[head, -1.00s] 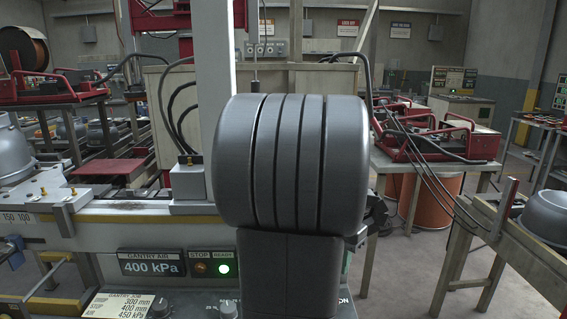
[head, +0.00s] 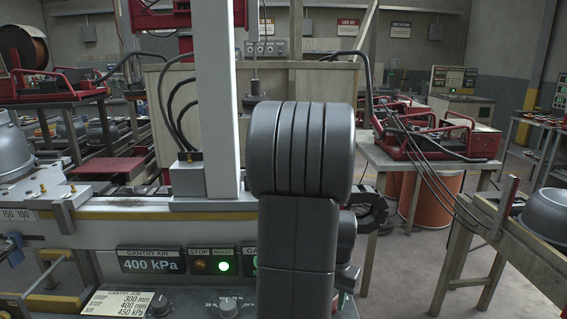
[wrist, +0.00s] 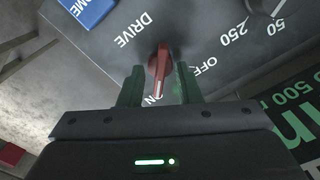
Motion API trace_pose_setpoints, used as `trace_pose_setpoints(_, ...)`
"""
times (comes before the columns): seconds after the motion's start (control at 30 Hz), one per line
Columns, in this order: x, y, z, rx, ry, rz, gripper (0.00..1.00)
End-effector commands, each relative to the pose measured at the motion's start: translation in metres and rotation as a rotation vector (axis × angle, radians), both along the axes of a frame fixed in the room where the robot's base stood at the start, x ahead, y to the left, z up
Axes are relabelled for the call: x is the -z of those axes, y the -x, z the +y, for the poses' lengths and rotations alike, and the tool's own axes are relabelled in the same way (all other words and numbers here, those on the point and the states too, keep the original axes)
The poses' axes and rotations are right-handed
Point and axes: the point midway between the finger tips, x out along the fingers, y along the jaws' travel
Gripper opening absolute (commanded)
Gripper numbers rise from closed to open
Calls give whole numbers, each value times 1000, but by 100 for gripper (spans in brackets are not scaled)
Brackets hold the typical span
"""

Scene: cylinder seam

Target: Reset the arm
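In the wrist view my gripper (wrist: 158,74) is open, with its two dark green fingers apart. A red lever (wrist: 161,62) on a grey panel shows between and just beyond the fingertips. Gaps show on both sides of the lever, so the fingers do not seem to grip it. The panel around it reads DRIVE and OFF, with partly covered letters that look like ON near the lever's lower end. A blue HOME button (wrist: 88,10) is at the top left. In the head view my gripper and the red lever are hidden behind my arm.
A dark knob (wrist: 268,5) with a 50 and 250 scale is at the wrist view's top right. In the head view a lit green READY lamp (head: 223,267) and a knob (head: 229,308) are left of my arm. A wooden table (head: 378,160) stands behind at right.

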Motion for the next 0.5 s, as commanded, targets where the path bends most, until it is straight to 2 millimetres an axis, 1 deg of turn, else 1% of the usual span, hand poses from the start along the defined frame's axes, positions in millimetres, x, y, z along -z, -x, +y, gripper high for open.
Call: trace_pose_setpoints(0.5,0,0,0,-413,0,0,31)
